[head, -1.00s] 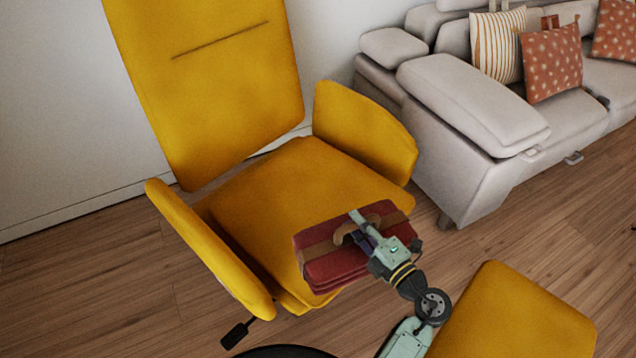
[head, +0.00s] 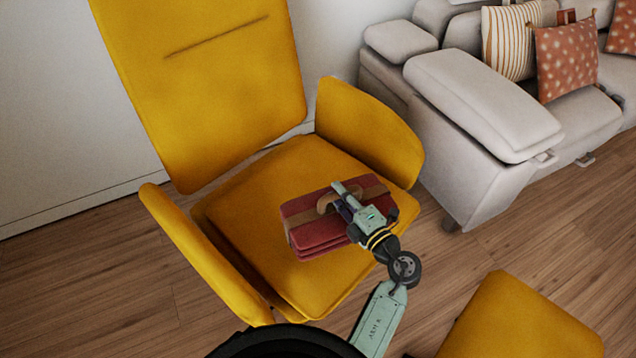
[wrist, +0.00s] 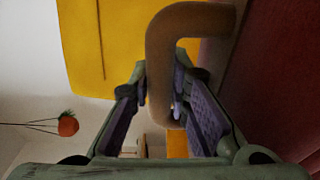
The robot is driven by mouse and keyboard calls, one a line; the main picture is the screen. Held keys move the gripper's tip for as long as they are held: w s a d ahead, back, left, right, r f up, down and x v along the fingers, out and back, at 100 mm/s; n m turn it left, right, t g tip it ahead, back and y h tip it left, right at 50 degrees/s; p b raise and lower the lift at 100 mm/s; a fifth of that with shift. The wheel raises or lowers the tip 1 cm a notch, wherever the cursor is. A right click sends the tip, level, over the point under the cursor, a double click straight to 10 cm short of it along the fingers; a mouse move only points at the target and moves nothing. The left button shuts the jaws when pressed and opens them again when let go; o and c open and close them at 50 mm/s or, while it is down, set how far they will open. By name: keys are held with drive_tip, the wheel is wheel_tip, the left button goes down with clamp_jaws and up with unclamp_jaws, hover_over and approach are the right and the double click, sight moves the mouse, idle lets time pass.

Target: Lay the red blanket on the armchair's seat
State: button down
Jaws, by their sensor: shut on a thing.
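The red blanket (head: 316,232) is folded into a flat bundle with a brown strap and a brown loop handle (head: 326,202). In the head view it is over the front half of the yellow armchair's seat (head: 258,222), between the two armrests. I cannot tell whether its underside touches the seat. My gripper (head: 345,203) is shut on the handle at the bundle's upper right side. In the wrist view the handle (wrist: 172,70) passes between the finger pads, and the dark red blanket (wrist: 270,75) fills the right side.
The armrests (head: 205,255) (head: 370,130) rise on both sides of the seat. A yellow footstool (head: 525,320) stands at the lower right. A pale sofa (head: 480,110) with cushions is at the right. Wooden floor (head: 100,270) is bare at the left.

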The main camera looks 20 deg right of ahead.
drive_tip(key=w+a+f, duration=0.3)
drive_tip(key=w+f, duration=0.1)
drive_tip(key=w, duration=0.4)
drive_tip(key=shift+a+p, duration=0.2)
drive_tip(key=shift+p, duration=0.1)
drive_tip(key=shift+w+f, duration=0.1)
drive_tip(key=shift+f, duration=0.1)
drive_tip(key=c, duration=1.5)
unclamp_jaws()
drive_tip(key=b+v, duration=0.1)
drive_tip(key=v, duration=1.1)
drive_tip(key=shift+r, duration=0.1)
